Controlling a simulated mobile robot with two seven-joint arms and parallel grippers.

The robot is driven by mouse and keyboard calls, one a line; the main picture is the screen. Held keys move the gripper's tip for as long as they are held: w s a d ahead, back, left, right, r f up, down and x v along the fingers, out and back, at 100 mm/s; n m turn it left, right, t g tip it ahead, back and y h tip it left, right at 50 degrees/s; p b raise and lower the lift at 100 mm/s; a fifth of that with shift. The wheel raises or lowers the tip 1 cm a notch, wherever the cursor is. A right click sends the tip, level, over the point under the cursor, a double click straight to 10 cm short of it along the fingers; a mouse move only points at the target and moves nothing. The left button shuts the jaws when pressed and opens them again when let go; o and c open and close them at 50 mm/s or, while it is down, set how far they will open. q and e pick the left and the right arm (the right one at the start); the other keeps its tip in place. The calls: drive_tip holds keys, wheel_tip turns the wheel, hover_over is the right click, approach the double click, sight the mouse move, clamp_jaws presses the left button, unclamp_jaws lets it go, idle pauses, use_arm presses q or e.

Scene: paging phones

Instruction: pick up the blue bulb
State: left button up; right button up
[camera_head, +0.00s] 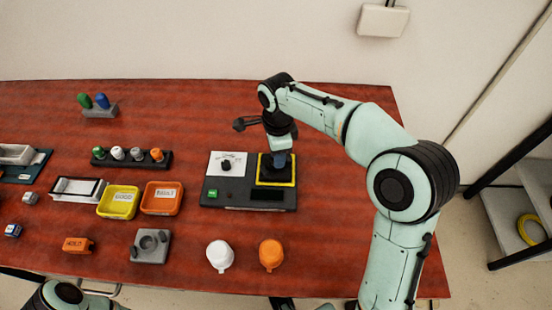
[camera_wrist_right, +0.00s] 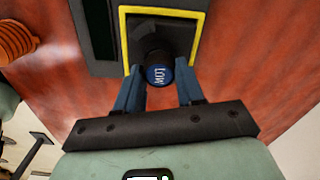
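A blue bulb (camera_head: 102,100) stands upright beside a green bulb in a grey holder (camera_head: 99,111) at the back left of the table. My right gripper (camera_head: 278,166) points down over the yellow-framed pad of the dark device, well to the right of that holder. In the right wrist view, my right gripper (camera_wrist_right: 159,77) has its fingers apart. A dark upright piece with a round blue top marked LOW (camera_wrist_right: 159,75) stands between the fingertips, with a gap showing on both sides. I cannot tell whether this piece is a bulb. My left gripper is out of view.
The dark device (camera_head: 220,193) carries a white dial panel. Left of it are an orange tray (camera_head: 162,198), a yellow tray (camera_head: 118,202) and a black rack of several bulbs (camera_head: 131,158). The back middle is clear.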

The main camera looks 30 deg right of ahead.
drive_tip(key=c, duration=0.5)
